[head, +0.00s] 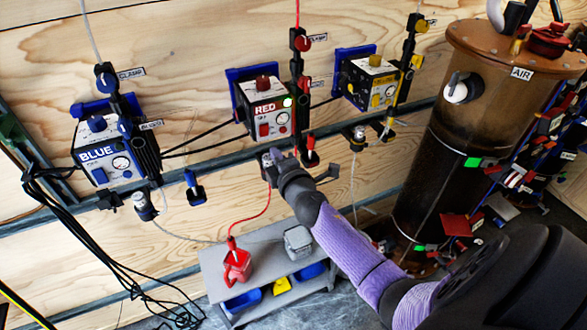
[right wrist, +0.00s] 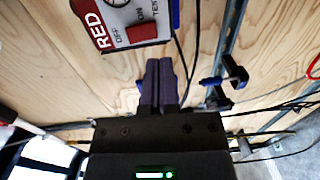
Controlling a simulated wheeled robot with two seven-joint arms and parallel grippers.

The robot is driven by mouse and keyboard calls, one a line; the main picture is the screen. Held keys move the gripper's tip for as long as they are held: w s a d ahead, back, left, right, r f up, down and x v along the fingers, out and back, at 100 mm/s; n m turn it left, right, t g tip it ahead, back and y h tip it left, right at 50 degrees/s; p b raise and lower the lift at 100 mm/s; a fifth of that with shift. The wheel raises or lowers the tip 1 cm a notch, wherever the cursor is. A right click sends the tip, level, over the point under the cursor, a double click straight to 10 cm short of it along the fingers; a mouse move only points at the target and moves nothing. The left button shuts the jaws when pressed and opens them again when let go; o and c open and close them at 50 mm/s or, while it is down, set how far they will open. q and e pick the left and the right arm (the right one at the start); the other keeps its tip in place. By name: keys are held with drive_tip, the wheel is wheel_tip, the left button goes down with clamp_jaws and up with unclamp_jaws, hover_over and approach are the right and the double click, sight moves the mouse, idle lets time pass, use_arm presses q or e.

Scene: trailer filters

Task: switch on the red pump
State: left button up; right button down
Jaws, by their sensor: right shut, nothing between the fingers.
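The red pump (head: 264,98) is a white-and-red box on the wooden wall, between the blue and yellow pumps. A bright green spot shows at the upper right of its front. In the right wrist view, its red rocker switch (right wrist: 143,33) sits under the OFF and ON labels, by the RED label (right wrist: 96,22). I cannot tell which side of the rocker is pressed in. My right gripper (head: 277,157) is just below the pump. In the wrist view its dark fingers (right wrist: 160,65) are together and empty, apart from the switch. My left gripper is out of view.
The blue pump (head: 98,150) is at left and the yellow pump (head: 372,88) at right. Cables and clamps hang around them. A grey bench (head: 215,262) with a red container (head: 236,266) stands below. The brown AIR tank (head: 440,160) stands at right.

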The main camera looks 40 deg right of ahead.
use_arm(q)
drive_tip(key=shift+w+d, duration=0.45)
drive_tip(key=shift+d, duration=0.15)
use_arm(e)
drive_tip(key=f+v, duration=0.2)
drive_tip(key=v, duration=0.6)
drive_tip(key=shift+s, duration=0.3)
